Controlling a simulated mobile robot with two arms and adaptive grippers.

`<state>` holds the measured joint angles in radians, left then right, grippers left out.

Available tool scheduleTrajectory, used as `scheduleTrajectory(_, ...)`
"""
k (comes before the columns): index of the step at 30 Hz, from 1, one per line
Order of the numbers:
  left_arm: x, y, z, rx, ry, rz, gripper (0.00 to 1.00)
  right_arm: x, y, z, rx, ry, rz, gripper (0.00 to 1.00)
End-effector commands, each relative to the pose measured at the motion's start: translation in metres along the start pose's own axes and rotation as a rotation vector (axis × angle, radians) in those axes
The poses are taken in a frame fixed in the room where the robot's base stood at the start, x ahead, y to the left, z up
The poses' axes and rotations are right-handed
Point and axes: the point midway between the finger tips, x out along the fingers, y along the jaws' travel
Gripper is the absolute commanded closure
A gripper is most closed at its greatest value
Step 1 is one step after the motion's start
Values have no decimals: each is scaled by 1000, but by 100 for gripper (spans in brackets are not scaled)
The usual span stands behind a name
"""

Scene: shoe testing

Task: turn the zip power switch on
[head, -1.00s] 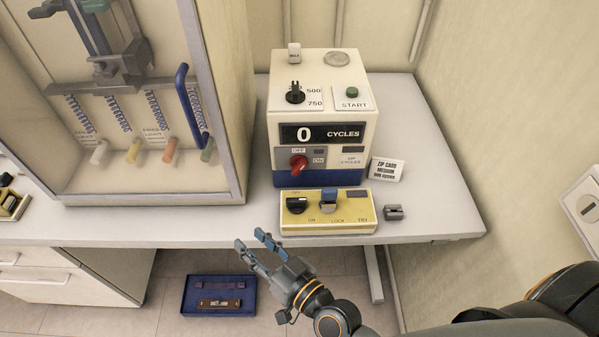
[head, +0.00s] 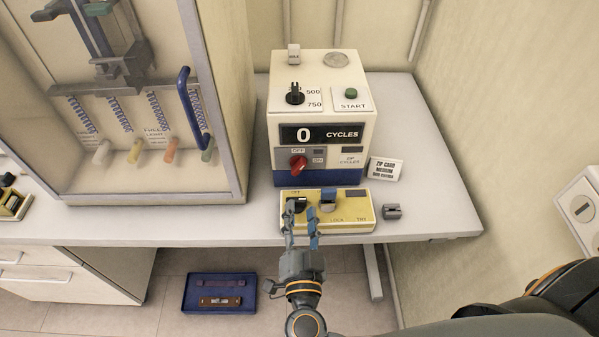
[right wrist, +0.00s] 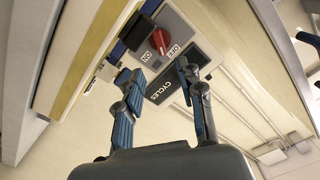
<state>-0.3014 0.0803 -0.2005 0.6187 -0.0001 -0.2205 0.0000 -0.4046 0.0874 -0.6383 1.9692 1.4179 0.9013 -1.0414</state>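The red rotary switch (head: 298,163) is on the front of the white and blue cycle counter box (head: 320,120), with an OFF label above it and an ON label to its right. It also shows in the right wrist view (right wrist: 160,40). My right gripper (head: 301,225) is open and empty, in front of the yellow box below the counter, with its fingers pointing up toward the black knob (head: 297,204). The fingers cover part of that box's front. In the right wrist view the fingers (right wrist: 158,74) are spread apart. My left gripper is not in view.
The yellow box (head: 352,213) stands before the counter box and carries a blue-grey slider (head: 328,199). A small grey block (head: 392,211) and a ZIP CARD sign (head: 384,169) are to the right. A glass cabinet (head: 150,120) is at left. A blue tray (head: 219,294) lies below.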

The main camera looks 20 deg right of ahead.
Motion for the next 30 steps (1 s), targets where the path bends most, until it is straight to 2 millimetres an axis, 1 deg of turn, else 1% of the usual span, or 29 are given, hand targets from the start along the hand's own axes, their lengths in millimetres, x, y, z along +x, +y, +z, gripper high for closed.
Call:
scheduleTrajectory(1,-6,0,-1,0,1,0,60,13,-2,-4,-2,4,-2,62)
scheduleTrajectory(3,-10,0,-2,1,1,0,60,28,-2,-4,-1,5,-2,62)
scheduleTrajectory(9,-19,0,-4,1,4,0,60,70,-2,-3,-1,4,-3,62)
scheduleTrajectory(12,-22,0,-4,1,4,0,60,86,-2,-3,-1,4,-2,62)
scheduleTrajectory(15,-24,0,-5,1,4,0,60,98,-1,-2,-1,2,-3,62)
scheduleTrajectory(21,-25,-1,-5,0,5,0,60,107,-1,-1,0,1,-3,62)
scheduleTrajectory(28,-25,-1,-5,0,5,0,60,108,0,0,0,1,-2,62)
scheduleTrajectory(29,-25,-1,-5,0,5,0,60,108,0,0,0,1,-2,66)
scheduleTrajectory(30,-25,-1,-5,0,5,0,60,108,0,-1,0,1,-2,74)
